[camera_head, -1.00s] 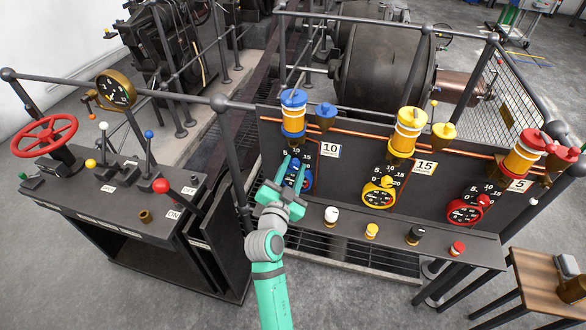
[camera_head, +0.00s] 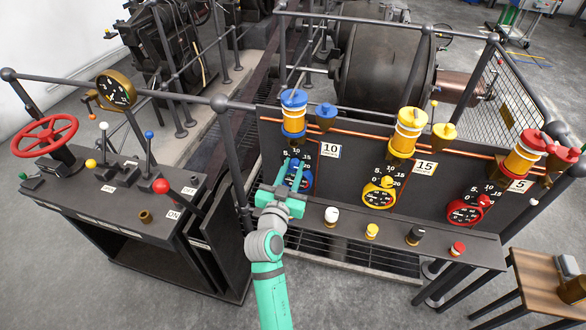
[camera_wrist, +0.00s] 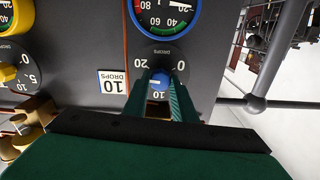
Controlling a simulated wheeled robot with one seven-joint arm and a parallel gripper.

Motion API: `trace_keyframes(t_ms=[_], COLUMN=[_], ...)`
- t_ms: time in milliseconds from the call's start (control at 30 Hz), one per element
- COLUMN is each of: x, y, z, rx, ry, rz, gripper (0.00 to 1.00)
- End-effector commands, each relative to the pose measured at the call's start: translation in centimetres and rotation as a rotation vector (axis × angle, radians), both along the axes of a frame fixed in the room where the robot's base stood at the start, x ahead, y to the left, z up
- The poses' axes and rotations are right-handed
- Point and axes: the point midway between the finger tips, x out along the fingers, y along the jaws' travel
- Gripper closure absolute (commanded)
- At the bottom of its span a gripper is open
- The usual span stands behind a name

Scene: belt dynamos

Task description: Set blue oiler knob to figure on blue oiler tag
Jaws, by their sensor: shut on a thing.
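The blue oiler knob (camera_wrist: 159,82) sits on its dark dial (camera_wrist: 167,57), between the two fingers of my gripper (camera_wrist: 159,85) in the wrist view. My gripper (camera_head: 297,168) is shut on the knob, and its fingers cover most of it in the head view. The dial shows 20 and 0 on its two sides; a figure by the knob looks like 10. The knob's pointer cannot be made out clearly. The blue oiler tag (camera_head: 331,150) reads 10; it also shows upside down in the wrist view (camera_wrist: 113,87), with the word DROPS.
A blue gauge (camera_wrist: 166,14) adjoins the dial. The blue oiler (camera_head: 292,110) stands above it. Yellow (camera_head: 408,130) and red (camera_head: 524,153) oilers have their own dials and tags to the right. Small knobs line the front ledge (camera_head: 390,240). A lever desk (camera_head: 120,205) stands left.

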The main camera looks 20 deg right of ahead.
Motion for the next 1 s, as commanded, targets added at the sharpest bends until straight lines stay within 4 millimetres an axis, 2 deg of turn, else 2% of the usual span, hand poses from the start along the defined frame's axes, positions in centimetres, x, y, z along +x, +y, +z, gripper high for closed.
trace_keyframes(t_ms=[1000], x=[-0.02], y=[0.06], z=[-0.40], rx=[-0.796], ry=[0.546], rz=[-0.001], gripper=[0.98])
